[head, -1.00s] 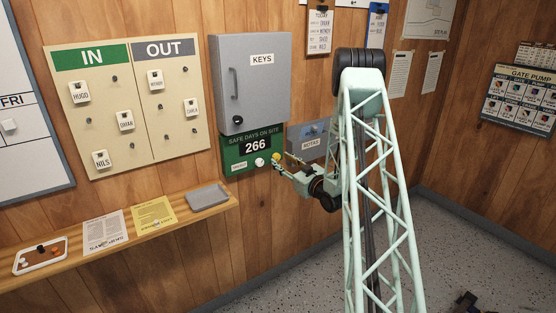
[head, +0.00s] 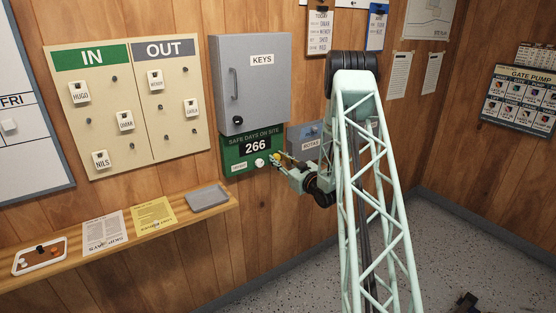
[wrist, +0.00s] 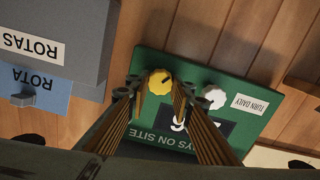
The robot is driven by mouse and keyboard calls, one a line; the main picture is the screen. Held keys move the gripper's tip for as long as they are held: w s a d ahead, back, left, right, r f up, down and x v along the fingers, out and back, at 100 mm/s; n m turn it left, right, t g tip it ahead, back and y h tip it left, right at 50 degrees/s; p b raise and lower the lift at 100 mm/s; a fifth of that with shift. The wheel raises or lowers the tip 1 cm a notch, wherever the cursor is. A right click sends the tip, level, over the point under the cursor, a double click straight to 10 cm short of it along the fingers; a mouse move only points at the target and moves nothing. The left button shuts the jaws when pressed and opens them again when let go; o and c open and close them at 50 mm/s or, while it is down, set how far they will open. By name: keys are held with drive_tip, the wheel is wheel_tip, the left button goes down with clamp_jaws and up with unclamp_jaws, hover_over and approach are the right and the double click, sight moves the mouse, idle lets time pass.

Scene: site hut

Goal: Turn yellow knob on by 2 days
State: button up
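The green safe-days board (head: 232,162) hangs below the grey key cabinet, and its display (head: 256,145) reads 266. The round yellow knob (head: 275,157) sits on the board's right side; in the wrist view the knob (wrist: 160,82) has a dark pointer mark. A white knob (head: 259,162) is to its left, seen at right in the wrist view (wrist: 214,98). My gripper (head: 281,160) is at the yellow knob. In the wrist view its spread fingers (wrist: 160,98) stand either side of the knob; I cannot tell whether they touch it. One finger partly hides the display.
The grey key cabinet (head: 262,90) juts out above the board. The grey rotas holder (head: 309,150), with a blue rota in it, is close on the right. A wooden shelf (head: 170,235) with papers and a grey tray (head: 207,197) runs lower left.

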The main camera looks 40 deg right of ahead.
drive_tip(key=shift+m, duration=0.5)
drive_tip(key=shift+c, duration=0.5)
drive_tip(key=shift+m+b, duration=0.4)
drive_tip(key=shift+m, duration=0.8)
drive_tip(key=m, duration=0.3)
drive_tip(key=shift+d+m, duration=0.1)
drive_tip(key=shift+m, duration=0.3)
drive_tip(key=m, duration=0.3)
drive_tip(key=shift+f+m, duration=0.1)
drive_tip(key=shift+m, duration=0.3)
drive_tip(key=shift+d+m, duration=0.1)
drive_tip(key=shift+m, duration=1.4)
drive_tip(key=o, duration=0.8)
drive_tip(key=shift+o, duration=0.2)
